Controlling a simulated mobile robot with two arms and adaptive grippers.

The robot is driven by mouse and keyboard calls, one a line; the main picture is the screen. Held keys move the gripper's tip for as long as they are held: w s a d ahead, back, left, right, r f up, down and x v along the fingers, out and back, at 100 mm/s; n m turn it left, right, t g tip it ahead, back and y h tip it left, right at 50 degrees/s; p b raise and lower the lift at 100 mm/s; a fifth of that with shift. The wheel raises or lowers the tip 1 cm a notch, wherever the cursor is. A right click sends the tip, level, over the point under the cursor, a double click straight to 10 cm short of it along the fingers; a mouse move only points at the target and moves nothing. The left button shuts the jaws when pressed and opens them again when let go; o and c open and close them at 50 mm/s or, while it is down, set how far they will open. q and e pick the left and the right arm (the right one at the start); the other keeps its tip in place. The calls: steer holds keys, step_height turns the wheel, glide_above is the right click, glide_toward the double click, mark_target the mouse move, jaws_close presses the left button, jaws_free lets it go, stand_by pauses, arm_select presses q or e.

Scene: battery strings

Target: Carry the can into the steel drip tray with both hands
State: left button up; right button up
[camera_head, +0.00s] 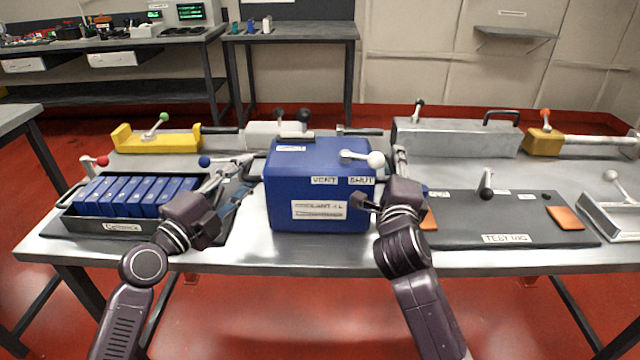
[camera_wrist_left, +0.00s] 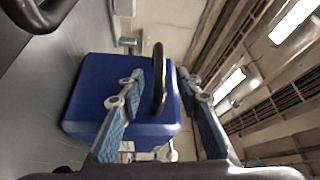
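The can is a blue box (camera_head: 318,200) with a white coolant label, upright on the steel table in the head view. Its white-knobbed lever (camera_head: 374,160) points to the SHUT label. My left gripper (camera_head: 243,176) is open at the can's left side. In the left wrist view its blue-padded fingers stand apart, with the can's black handle (camera_wrist_left: 159,75) between them and the can (camera_wrist_left: 85,95) beyond. My right gripper (camera_head: 379,177) is at the can's right side, its fingers apart; the right handle is hidden. The steel drip tray (camera_head: 612,222) is at the far right, partly cut off.
A black tray of blue cells (camera_head: 130,225) is left of the can. A dark test rig board (camera_head: 465,225) with an upright lever (camera_head: 486,182) lies between can and drip tray. A grey metal case (camera_head: 455,140) and yellow devices stand behind.

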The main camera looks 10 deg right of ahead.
arm_select(q)
steer(key=shift+c, duration=0.7)
arm_select(e)
steer(key=shift+c, duration=0.7)
arm_select(q)
jaws_close()
arm_select(e)
jaws_close()
